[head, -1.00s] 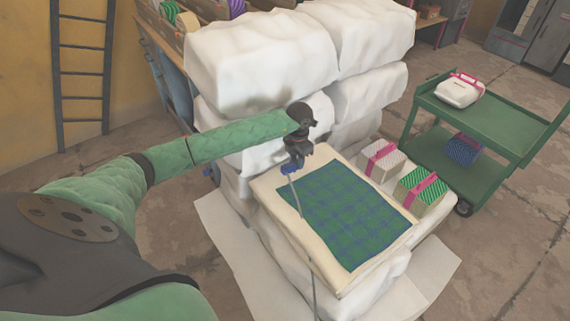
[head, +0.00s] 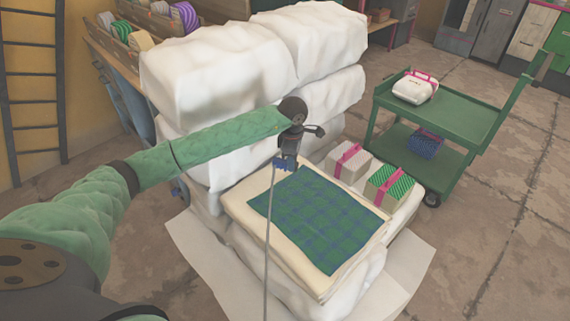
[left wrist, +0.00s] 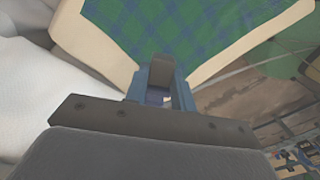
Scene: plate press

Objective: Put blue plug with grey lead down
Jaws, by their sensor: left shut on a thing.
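My left gripper (head: 287,160) is shut on the blue plug (head: 281,164) just above the back edge of the cream pad. The grey lead (head: 268,225) hangs from the plug and runs down across the pad's left side, out of the bottom of the head view. In the left wrist view the blue plug (left wrist: 150,90) sits between the fingers, with the green and blue plaid cloth beyond. I cannot tell whether the plug touches the pad. My right gripper is not in view.
The plaid cloth (head: 318,219) lies on the cream pad (head: 240,205), on white wrapped bales (head: 218,70). Two strapped bundles (head: 349,162) (head: 388,186) sit right of the cloth. A green trolley (head: 455,115) carrying a white bundle (head: 415,88) stands at right. Floor at the lower right is clear.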

